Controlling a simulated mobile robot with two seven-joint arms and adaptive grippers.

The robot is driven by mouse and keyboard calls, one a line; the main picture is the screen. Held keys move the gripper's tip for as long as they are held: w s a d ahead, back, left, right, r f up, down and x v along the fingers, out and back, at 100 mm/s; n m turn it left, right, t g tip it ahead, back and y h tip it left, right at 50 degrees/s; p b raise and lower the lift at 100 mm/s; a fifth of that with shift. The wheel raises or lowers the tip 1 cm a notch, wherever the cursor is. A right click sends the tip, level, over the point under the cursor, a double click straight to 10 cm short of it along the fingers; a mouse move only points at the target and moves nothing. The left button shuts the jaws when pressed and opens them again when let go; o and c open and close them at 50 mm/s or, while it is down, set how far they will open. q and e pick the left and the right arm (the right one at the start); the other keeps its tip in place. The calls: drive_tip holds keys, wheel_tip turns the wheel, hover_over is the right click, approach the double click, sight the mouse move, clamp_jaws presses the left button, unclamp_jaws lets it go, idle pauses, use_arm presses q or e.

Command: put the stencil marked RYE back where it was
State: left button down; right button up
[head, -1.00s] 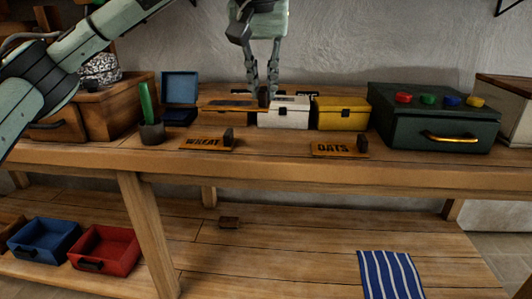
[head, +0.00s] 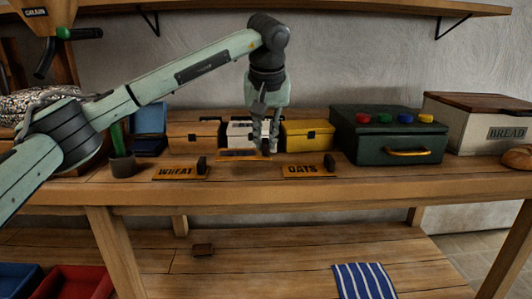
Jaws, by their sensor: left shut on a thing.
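My left gripper (head: 265,150) is shut on a thin wooden stencil (head: 236,155) with a dark upright grip. The stencil is at the bench top, in front of the white box, between the WHEAT stencil (head: 180,173) and the OATS stencil (head: 305,171). Its lettering is too small and foreshortened to read. I cannot tell whether it touches the bench. The WHEAT and OATS stencils lie flat near the front edge, each with a dark grip. My right gripper is not in view.
Behind stand a wooden box (head: 190,136), a white box (head: 238,132) and a yellow box (head: 307,134). A green chest (head: 375,140) is at right, a dark pot (head: 122,165) at left. Bench (head: 240,187) is bare between the two lying stencils.

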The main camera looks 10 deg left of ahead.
sight(267, 154)
use_arm(q)
drive_tip(key=shift+w+d+f, duration=0.1)
drive_tip(key=shift+w+f, duration=0.2)
drive_tip(key=shift+f, duration=0.05)
wheel_tip(267, 154, down, 3)
drive_tip(key=shift+f, duration=0.25)
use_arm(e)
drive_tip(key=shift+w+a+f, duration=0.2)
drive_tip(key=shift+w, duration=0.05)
use_arm(q)
drive_tip(key=shift+f, duration=0.1)
drive_tip(key=c, duration=1.5)
unclamp_jaws()
drive_tip(key=shift+f, duration=0.1)
drive_tip(key=shift+c, duration=0.2)
drive_tip(key=shift+r, duration=0.25)
drive_tip(key=v, duration=1.2)
drive_tip(key=shift+s, duration=0.15)
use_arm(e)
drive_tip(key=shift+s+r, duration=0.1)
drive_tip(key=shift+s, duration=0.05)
